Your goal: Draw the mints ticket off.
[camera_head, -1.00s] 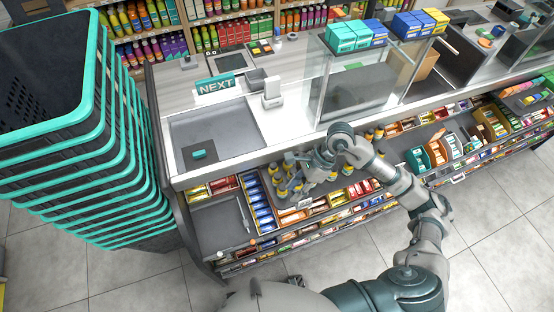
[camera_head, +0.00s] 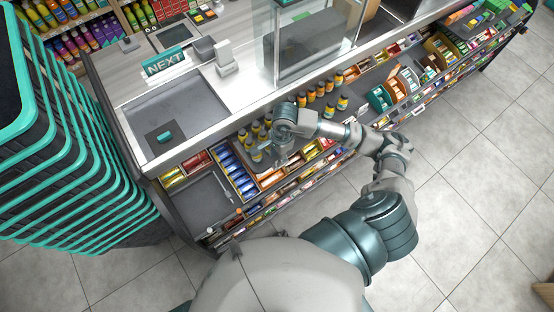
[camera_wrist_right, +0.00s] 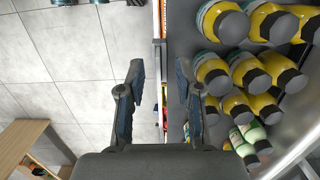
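My right gripper (camera_head: 282,158) is at the front of the counter's candy shelves, beside the yellow bottles (camera_head: 256,154). In the right wrist view the two fingers of the gripper (camera_wrist_right: 160,70) are apart, with nothing visibly held. The shelf edge (camera_wrist_right: 168,60) runs between them, close to the right finger. The yellow bottles with dark caps (camera_wrist_right: 267,22) stand to the right of it. I cannot make out the mints ticket; the gripper may be covering it in the head view. My left gripper is not in view.
A stack of teal-rimmed baskets (camera_head: 60,150) stands left of the counter. The counter top (camera_head: 245,95) carries a NEXT sign (camera_head: 165,62) and a glass case (camera_head: 310,40). Candy boxes (camera_head: 405,82) fill the shelf to the right. The tiled floor (camera_head: 460,190) in front is clear.

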